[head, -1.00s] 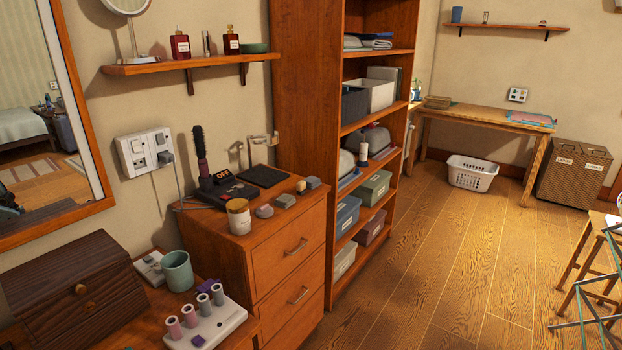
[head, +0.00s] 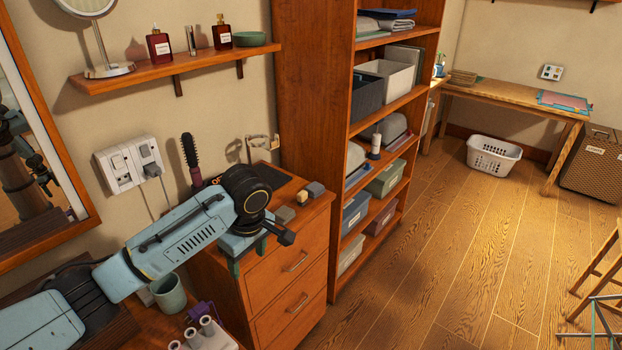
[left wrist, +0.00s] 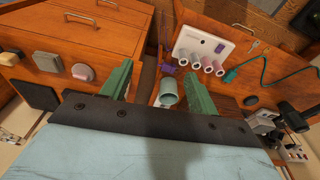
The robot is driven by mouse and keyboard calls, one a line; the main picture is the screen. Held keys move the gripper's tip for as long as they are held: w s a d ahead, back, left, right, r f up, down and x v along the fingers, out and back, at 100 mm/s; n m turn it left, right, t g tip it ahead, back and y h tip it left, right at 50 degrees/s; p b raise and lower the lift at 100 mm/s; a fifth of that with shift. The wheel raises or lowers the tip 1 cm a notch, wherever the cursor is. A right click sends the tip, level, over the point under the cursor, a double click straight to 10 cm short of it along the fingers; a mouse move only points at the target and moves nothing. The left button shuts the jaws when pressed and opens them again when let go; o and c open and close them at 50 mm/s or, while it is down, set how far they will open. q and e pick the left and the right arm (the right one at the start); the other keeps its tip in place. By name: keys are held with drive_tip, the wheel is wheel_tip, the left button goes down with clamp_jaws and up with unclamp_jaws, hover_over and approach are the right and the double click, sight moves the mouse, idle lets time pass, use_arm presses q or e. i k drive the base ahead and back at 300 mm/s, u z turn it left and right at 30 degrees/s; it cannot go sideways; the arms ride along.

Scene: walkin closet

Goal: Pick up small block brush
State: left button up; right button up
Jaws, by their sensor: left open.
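Small blocks lie on the dresser top: a grey block (head: 284,214), a small wood-coloured block (head: 302,198) and a grey-blue block (head: 316,189). I cannot tell for certain which is the small block brush. The left wrist view shows a grey block (left wrist: 48,61) and a rounded pinkish-grey piece (left wrist: 83,72) near the dresser's edge. My left gripper (left wrist: 160,88) is open and empty, above the dresser's front edge in the head view (head: 260,250). The blocks lie left of its fingers in the left wrist view. My left arm hides part of the dresser top. My right gripper is out of view.
A green mug (head: 168,293) and a white roller stand (head: 212,335) are on the lower table beside the dresser (head: 290,235). A round hairbrush (head: 190,155) stands at the back. A tall shelf (head: 312,90) rises to the right.

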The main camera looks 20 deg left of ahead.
sight(302, 196)
drive_tip(key=i, duration=1.35)
